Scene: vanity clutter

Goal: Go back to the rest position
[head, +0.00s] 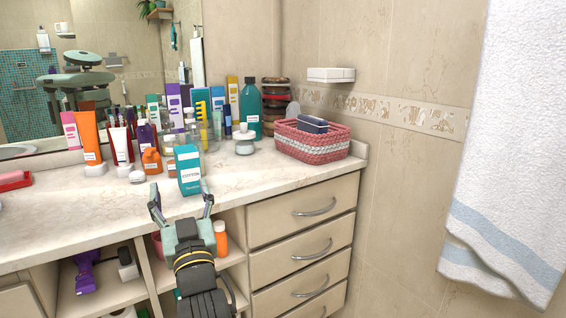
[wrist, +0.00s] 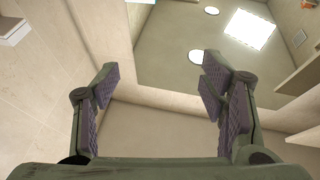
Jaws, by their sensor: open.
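My gripper (head: 181,203) is open, with its fingers pointing up in front of the counter's front edge in the head view. A teal and white cotton box (head: 189,171) stands upright on the counter, appearing just above and between the fingertips. The wrist view shows the two padded fingers (wrist: 162,92) wide apart with nothing between them. Beyond them are only wall, mirror and ceiling, so the gripper looks upward.
The marble counter (head: 80,211) holds several bottles and tubes at the back by the mirror (head: 120,60). A pink and white basket (head: 312,141) stands at the right end. Drawers (head: 305,210) and open shelves lie below. A white towel (head: 515,130) hangs at right.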

